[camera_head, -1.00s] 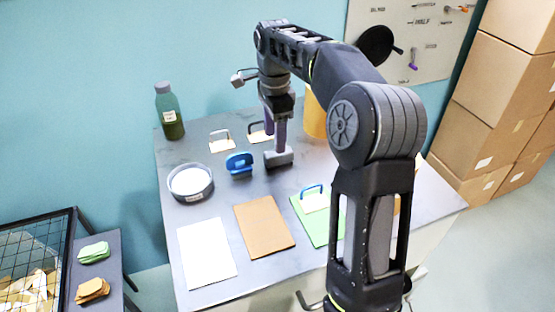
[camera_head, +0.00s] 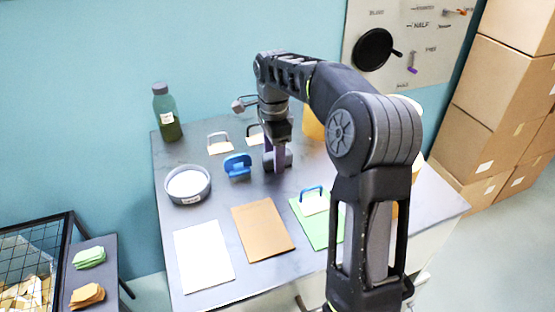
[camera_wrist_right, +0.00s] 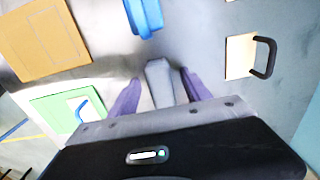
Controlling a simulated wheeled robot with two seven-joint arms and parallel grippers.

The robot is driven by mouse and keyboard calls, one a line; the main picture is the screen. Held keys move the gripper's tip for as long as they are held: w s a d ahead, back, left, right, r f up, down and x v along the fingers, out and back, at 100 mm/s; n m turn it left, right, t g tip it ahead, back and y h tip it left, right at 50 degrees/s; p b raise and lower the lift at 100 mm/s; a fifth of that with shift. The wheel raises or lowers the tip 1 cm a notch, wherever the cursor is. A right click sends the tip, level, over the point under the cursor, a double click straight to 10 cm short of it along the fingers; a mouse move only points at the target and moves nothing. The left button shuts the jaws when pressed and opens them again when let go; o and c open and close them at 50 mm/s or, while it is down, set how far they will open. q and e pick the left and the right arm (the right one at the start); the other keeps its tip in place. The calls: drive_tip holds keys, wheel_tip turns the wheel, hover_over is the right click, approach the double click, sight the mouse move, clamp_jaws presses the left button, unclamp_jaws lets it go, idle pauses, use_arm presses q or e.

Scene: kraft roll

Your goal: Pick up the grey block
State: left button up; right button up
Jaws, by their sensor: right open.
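The grey block (camera_head: 288,159) is on the dark table, mostly hidden behind my right gripper (camera_head: 274,158) in the head view. In the right wrist view the grey block (camera_wrist_right: 160,84) lies between the purple fingers of my right gripper (camera_wrist_right: 160,92). The fingers are open, with a gap on each side of the block. The fingers are down around the block's level in the head view. My left gripper is in neither view.
A blue stamp-like object (camera_head: 237,167) stands just left of the block. A round grey dish (camera_head: 188,185), a green bottle (camera_head: 167,112), a brown sheet (camera_head: 263,230), a white sheet (camera_head: 203,256) and a green sheet (camera_head: 318,232) are on the table (camera_head: 215,208).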

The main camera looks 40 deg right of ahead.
drive_tip(key=shift+c, duration=0.2)
idle(0.4)
clamp_jaws()
idle(0.4)
